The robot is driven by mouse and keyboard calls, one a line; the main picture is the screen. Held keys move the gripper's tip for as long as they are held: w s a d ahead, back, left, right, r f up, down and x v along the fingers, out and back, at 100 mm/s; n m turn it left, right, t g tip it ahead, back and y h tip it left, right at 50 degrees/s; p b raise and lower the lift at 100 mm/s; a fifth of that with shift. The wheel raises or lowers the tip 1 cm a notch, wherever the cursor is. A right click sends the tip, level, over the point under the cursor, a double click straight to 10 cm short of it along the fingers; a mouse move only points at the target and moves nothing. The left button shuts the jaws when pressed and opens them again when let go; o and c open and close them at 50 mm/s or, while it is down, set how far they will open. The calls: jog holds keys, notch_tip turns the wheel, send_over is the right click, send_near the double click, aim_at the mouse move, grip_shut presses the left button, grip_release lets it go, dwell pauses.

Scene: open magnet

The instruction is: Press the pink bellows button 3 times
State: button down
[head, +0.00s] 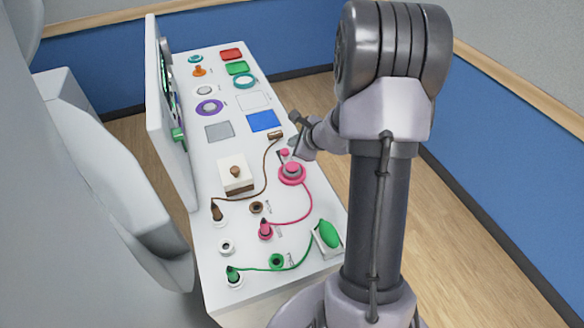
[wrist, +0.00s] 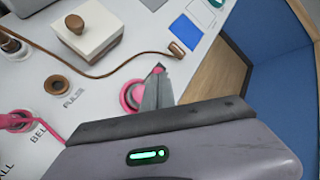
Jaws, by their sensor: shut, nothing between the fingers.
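In the head view my gripper (head: 289,152) is small and partly hidden by my arm.
A green bulb (head: 329,235) lies nearer. Blue (head: 263,121) and grey squares lie beyond. An upright white panel (head: 172,120) borders the left.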

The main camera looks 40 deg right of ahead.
aim_at(294, 168)
notch_tip(294, 168, down, 7)
jog(key=b, duration=0.4)
jog(key=shift+r+b, duration=0.15)
jog(key=shift+b, duration=0.2)
jog(key=shift+f+b, duration=0.2)
jog(key=shift+b, duration=0.1)
jog(key=shift+f, duration=0.1)
dwell(1.1)
jog(key=shift+f+b, duration=0.35)
jog(key=shift+b, duration=0.35)
jog(key=shift+f+b, duration=0.55)
jog(key=shift+b, duration=0.15)
dwell(0.4)
dwell(0.4)
jog(key=shift+r+p, duration=0.65)
jog(key=shift+r, duration=0.4)
jog(key=shift+r+p, duration=1.8)
jog(key=shift+r, duration=0.65)
